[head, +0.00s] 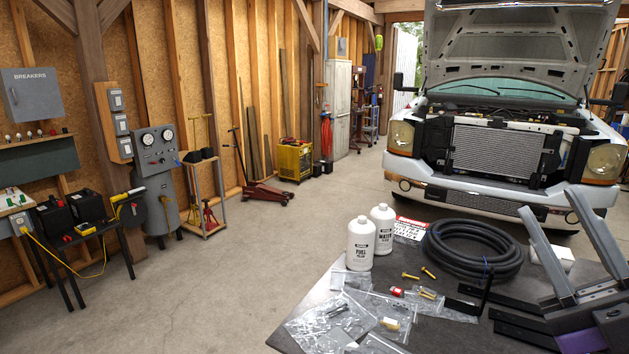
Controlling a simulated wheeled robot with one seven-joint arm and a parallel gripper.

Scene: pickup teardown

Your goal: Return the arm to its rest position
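My gripper (550,204) is at the lower right of the head view. Its two long grey fingers point up and to the left and stand clearly apart. Nothing shows held between them. The gripper appears over the right part of the dark workbench (312,312), but its height above the top cannot be told. The rest of my arm is mostly out of the frame.
On the bench are a black hose coil (474,250), two white bottles (360,243), bagged small parts (330,318), brass bolts and black brackets. A white pickup (500,160) with its hood raised stands behind. Open concrete floor (240,260) lies to the left.

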